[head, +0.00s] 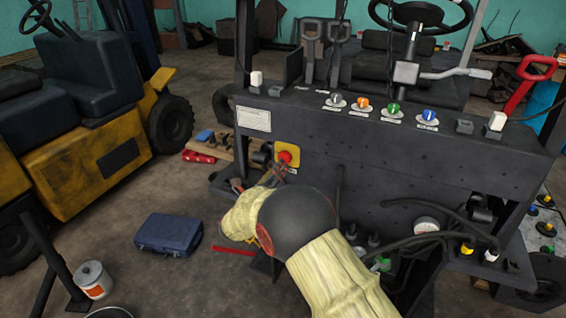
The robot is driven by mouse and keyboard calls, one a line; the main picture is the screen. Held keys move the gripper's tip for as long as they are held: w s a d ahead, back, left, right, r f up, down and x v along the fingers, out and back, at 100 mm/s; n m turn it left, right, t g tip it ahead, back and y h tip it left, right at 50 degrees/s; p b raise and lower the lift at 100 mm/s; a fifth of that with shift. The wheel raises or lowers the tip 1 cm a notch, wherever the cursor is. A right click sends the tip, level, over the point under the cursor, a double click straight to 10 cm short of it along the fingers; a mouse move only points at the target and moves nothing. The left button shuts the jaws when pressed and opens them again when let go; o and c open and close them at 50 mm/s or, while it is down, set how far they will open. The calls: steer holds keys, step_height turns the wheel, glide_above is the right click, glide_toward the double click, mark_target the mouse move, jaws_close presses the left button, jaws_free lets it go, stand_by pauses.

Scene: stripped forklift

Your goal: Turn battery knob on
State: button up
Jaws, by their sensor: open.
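A red knob (287,156) sits on a yellow plate (279,148) on the front face of the dark forklift panel (380,165). Grey (336,100), orange (363,103), green (393,109) and blue (429,116) knobs stand in a row along the panel's top. Their labels are too small to read, so I cannot tell which knob is marked battery. My gripper (276,176) is open, just below the red knob. My arm hides much of it, and I cannot tell whether it touches the knob. Nothing shows held in it.
Hoses and a gauge (426,225) lie low right of my arm. A yellow forklift (80,140) stands left.

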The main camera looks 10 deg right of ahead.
mark_target(285, 157)
steer(key=b+x, duration=0.1)
steer(key=x, duration=0.6)
steer(key=shift+w+d, duration=0.2)
steer(key=c, duration=1.1)
steer(key=shift+c, duration=0.3)
